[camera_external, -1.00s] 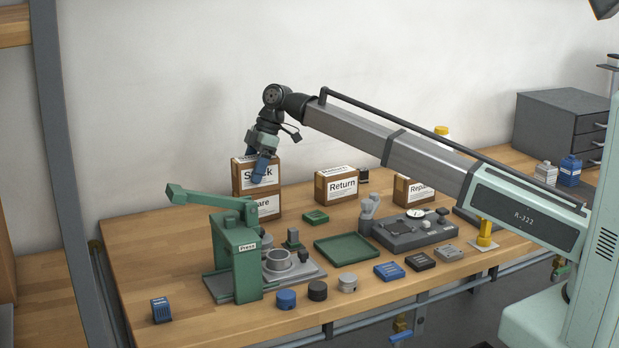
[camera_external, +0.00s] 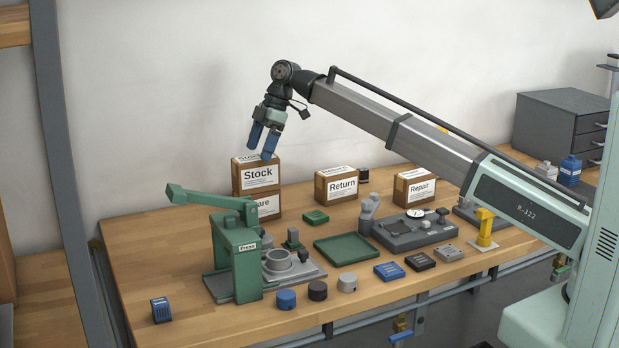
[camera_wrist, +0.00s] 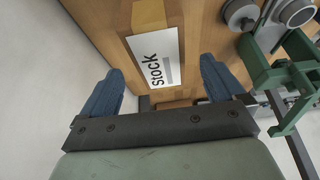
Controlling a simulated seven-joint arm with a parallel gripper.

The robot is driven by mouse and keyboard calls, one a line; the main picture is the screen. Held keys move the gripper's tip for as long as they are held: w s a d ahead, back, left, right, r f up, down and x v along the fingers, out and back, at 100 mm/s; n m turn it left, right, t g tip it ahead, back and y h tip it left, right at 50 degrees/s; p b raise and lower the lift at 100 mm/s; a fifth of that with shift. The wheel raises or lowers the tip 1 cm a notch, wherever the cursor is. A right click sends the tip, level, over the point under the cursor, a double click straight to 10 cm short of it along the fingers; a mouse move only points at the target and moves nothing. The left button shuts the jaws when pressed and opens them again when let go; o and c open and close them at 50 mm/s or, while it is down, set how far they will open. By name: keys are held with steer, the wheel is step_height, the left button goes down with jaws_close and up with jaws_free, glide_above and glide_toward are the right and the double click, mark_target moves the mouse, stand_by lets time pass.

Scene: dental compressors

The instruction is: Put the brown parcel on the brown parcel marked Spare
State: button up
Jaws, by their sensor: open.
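The brown parcel marked Stock (camera_external: 258,176) sits on top of the brown parcel marked Spare (camera_external: 268,207) at the back left of the bench. The lower parcel's label is partly hidden by the press, so only its end letters show. My gripper (camera_external: 262,156) is open just above the Stock parcel, its blue fingers pointing down and apart from the box as far as I can tell. In the wrist view, the Stock parcel (camera_wrist: 148,18) lies ahead between the open fingers (camera_wrist: 158,90), with nothing gripped.
Parcels marked Return (camera_external: 341,187) and Repair (camera_external: 420,189) stand to the right along the back. A green press (camera_external: 236,255) stands in front of the stack, its lever reaching left. A green tray (camera_external: 346,250) and several small parts lie at the front.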

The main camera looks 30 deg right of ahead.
steer(key=v, duration=0.5)
steer(key=shift+d+r, duration=0.15)
steer(key=shift+r, duration=0.15)
